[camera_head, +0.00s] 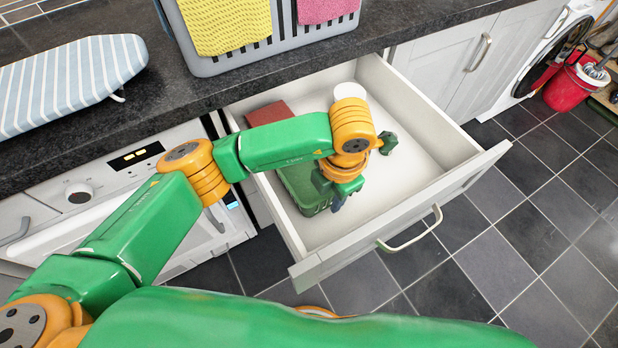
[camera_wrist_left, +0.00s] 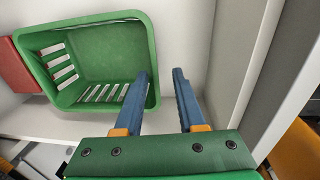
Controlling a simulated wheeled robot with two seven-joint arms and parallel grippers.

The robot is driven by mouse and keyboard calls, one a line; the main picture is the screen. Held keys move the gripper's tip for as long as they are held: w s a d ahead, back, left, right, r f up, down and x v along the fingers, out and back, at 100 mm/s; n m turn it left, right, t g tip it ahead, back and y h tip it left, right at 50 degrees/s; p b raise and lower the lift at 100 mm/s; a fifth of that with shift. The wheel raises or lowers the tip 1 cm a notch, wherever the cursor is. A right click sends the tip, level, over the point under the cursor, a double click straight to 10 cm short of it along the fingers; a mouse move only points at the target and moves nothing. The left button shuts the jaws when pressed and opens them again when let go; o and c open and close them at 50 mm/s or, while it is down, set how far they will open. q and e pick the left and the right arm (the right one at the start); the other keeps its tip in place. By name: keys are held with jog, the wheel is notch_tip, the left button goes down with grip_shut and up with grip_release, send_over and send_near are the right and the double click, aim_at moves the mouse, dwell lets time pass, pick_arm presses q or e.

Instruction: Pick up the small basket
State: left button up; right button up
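The small green basket (camera_head: 298,180) stands in the left part of the open drawer, partly hidden by my left arm. In the left wrist view the basket (camera_wrist_left: 95,55) shows its open top and slotted sides, and it looks empty. My left gripper (camera_head: 338,198) is at the basket's right side. In the left wrist view its blue fingers (camera_wrist_left: 164,74) are apart with a gap between them. The left finger overlaps the basket's right rim, and the right finger is outside it. Whether either touches is unclear. My right gripper is out of view.
The white drawer (camera_head: 445,190) is pulled out, its right part mostly clear. A red block-like thing (camera_head: 270,113) lies behind the basket. On the dark worktop (camera_head: 150,135) are a grey laundry basket (camera_head: 265,56) with cloths and a striped ironing board (camera_head: 68,80). A red bucket (camera_head: 568,88) stands far right.

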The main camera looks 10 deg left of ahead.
aim_at(323, 210)
pick_arm(q)
jog(key=f, duration=0.3)
jog(key=w+f+p, duration=0.1)
jog(key=f, duration=0.1)
jog(key=shift+a+f, duration=0.35)
jog(key=shift+a, duration=0.05)
grip_shut()
dwell(0.9)
